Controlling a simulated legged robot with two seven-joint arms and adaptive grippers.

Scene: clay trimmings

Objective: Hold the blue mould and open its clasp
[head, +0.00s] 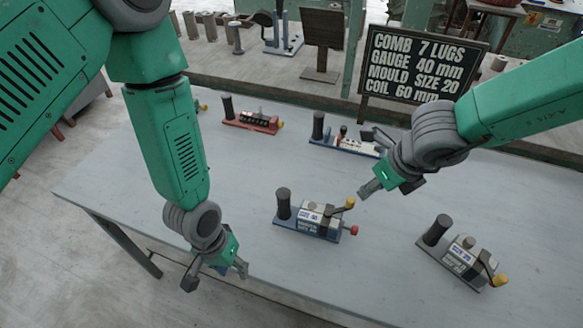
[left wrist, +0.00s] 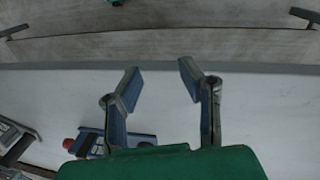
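The blue mould (head: 308,222) lies on the grey table, with a dark upright cylinder (head: 283,204) at its left end. It has a pale labelled block, a yellow-tipped lever (head: 346,205) and a red knob (head: 354,230) at its right end. I cannot tell which part is the clasp. My left gripper (head: 216,278) is open and empty, left of and nearer than the mould. In the left wrist view its fingers (left wrist: 158,78) are apart, and the mould (left wrist: 93,145) shows partly hidden behind one. My right gripper (head: 390,190) appears open, right of and above the lever, apart from it.
A grey mould (head: 462,257) with a yellow-tipped lever stands at the right. A red mould (head: 252,121) and another blue-based one (head: 340,143) stand farther back. A lettered sign (head: 417,66) is behind the table (head: 130,185). The table left of the blue mould is clear.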

